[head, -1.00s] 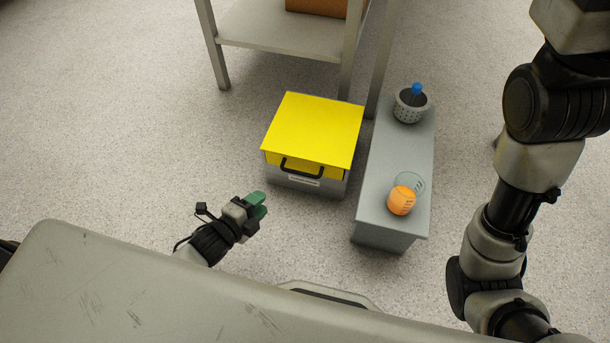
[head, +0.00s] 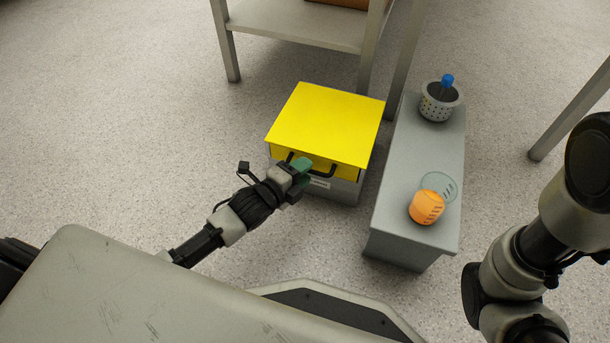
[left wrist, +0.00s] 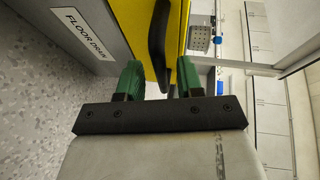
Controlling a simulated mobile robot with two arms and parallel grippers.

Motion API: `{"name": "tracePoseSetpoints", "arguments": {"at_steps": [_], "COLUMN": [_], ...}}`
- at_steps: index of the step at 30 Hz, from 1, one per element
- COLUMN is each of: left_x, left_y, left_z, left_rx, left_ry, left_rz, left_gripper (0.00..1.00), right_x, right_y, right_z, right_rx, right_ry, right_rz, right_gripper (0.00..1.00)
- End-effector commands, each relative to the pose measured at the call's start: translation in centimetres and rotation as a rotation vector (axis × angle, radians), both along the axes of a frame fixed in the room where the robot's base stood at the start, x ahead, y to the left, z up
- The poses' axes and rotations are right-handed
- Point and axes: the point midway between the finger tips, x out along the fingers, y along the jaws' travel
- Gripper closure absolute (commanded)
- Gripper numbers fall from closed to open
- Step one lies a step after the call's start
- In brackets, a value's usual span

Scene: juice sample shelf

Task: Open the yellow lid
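The yellow lid (head: 325,122) lies closed on a grey box (head: 335,189) on the floor. A black handle (head: 324,172) is on its front side. My left gripper (head: 302,168) is at the front of the box, over the left part of the handle in the head view. In the left wrist view, the green fingers (left wrist: 160,72) are apart, and the handle (left wrist: 158,40) shows between and just beyond them. I cannot tell whether they touch it. My right gripper is out of view; only part of my right arm shows.
A low grey bench (head: 417,160) stands right of the box, with an orange-filled cup (head: 426,208) and a perforated pot (head: 439,104) holding a blue-topped item. A metal shelf (head: 296,25) stands behind. The box has a "FLOOR DRAIN" label (left wrist: 83,32). The floor at left is clear.

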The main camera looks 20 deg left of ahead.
Motion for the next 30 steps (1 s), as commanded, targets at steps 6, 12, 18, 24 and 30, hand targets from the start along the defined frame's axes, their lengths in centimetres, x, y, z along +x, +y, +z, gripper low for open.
{"name": "tracePoseSetpoints", "arguments": {"at_steps": [6,12,18,24,30], "left_x": [0.97,0.98,0.95,0.94,0.94], "left_y": [-0.45,-0.46,-0.45,-0.43,-0.47], "left_z": [-0.19,-0.12,-0.13,-0.15,0.00], "left_rx": [-0.001,-0.001,-0.001,0.000,0.000], "left_ry": [0.000,0.000,0.000,0.001,0.003], "left_rz": [0.000,0.000,0.000,0.000,0.000], "left_gripper": [0.63,0.63,0.91,1.00,1.00], "right_x": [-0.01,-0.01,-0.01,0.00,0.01], "right_y": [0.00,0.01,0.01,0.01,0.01], "right_z": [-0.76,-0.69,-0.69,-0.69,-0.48], "right_rx": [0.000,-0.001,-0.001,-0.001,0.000], "right_ry": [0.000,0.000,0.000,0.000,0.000], "right_rz": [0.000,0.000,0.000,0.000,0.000], "right_gripper": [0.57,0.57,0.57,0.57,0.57]}}
